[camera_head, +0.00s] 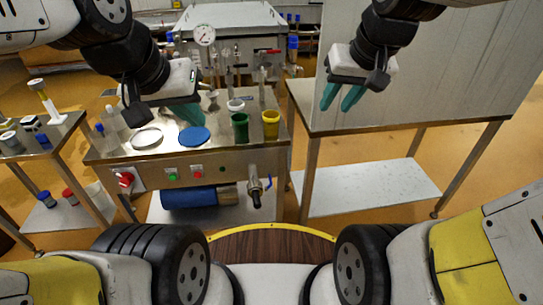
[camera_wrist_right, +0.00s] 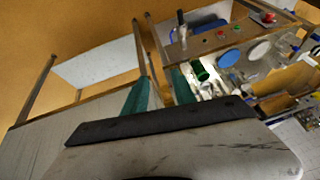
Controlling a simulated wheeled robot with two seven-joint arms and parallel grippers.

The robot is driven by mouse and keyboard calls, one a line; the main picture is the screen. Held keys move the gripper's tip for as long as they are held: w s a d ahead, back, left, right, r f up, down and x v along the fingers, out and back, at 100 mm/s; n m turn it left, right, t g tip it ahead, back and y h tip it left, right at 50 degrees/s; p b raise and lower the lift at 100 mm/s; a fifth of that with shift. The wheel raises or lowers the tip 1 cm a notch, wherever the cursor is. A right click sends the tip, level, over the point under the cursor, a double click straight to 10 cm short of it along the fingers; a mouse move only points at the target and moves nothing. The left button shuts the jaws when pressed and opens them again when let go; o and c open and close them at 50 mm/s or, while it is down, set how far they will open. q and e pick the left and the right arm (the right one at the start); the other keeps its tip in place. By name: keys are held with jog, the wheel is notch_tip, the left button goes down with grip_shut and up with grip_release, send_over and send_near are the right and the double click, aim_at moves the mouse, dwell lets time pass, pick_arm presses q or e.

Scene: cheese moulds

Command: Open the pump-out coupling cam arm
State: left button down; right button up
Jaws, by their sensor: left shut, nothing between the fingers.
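The pump-out coupling (camera_head: 255,187) is a small metal fitting with a dark lower end. It sticks out of the front of the steel bench, low and right of the buttons. The coupling also shows in the right wrist view (camera_wrist_right: 182,18). My left gripper (camera_head: 189,113) is shut and empty above the bench top, up and left of the coupling. My right gripper (camera_head: 340,98) is open and empty above the right-hand table, up and right of the coupling.
The steel bench (camera_head: 222,166) carries a blue disc (camera_head: 194,137), a white disc (camera_head: 147,138), a green cup (camera_head: 240,127) and a yellow cup (camera_head: 271,125). A blue motor (camera_head: 188,197) hangs below. The right-hand table (camera_head: 420,117) looks bare. Floor shows between bench and table.

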jog(key=w+a+f+g, duration=0.25)
jog(key=w+f, duration=0.45)
jog(key=w, duration=0.5)
jog(key=n+g, duration=0.1)
jog(key=g, duration=0.1)
send_over(270, 178)
jog(key=d, duration=0.4)
notch_tip(270, 178, down, 22)
jog(key=shift+g, duration=0.55)
jog(key=a+f, duration=0.1)
jog(key=f, duration=0.4)
jog(key=a+f, duration=0.1)
jog(key=f, duration=0.4)
jog(key=a+f, duration=0.1)
jog(key=f, duration=0.4)
jog(key=shift+w+a, duration=0.15)
jog(key=shift+a, duration=0.1)
jog(key=shift+c, duration=0.3)
grip_shut()
